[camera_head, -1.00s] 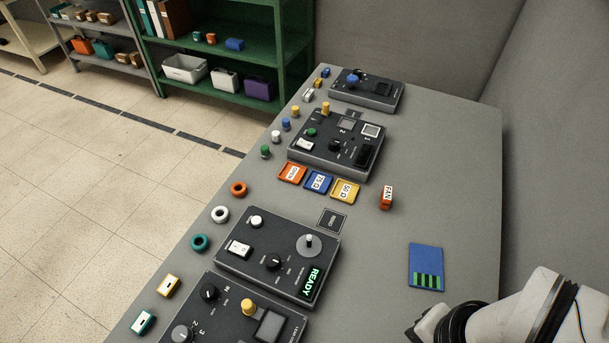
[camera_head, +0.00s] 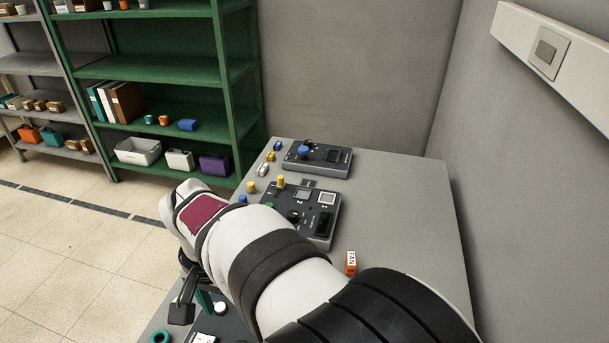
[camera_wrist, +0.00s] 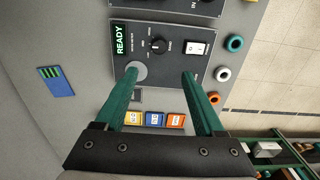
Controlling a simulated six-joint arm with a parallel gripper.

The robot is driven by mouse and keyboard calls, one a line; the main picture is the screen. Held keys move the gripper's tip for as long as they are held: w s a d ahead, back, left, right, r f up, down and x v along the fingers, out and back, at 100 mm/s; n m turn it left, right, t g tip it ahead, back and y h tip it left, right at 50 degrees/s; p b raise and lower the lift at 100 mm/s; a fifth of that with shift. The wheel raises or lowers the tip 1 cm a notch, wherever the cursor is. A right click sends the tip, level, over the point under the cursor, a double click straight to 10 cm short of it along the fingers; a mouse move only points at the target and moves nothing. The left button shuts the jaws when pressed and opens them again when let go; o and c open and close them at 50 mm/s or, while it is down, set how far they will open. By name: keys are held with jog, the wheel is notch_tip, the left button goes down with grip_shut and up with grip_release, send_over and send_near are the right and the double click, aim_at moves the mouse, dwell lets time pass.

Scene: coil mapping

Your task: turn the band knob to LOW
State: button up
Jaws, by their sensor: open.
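The band knob (camera_wrist: 158,46) is a small round black knob with a pale pointer mark. It sits on the dark control panel (camera_wrist: 172,76) with the green READY display (camera_wrist: 120,39). The print around it is too small to read its setting surely. My gripper (camera_wrist: 160,74) is open and empty above this panel, its two teal fingers apart. The knob shows beyond the fingertips, between their lines. In the head view my gripper (camera_head: 196,298) hangs over the near panel, and my arm hides the knob and most of that panel.
A grey round control (camera_wrist: 138,70) lies near the left fingertip, and a white rocker switch (camera_wrist: 195,48) lies right of the knob. Coloured rings (camera_wrist: 235,44) line the table edge.

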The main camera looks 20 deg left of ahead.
notch_tip(320, 180, down, 15)
jog(key=shift+d+f, duration=0.1)
jog(key=shift+c, duration=0.3)
grip_shut()
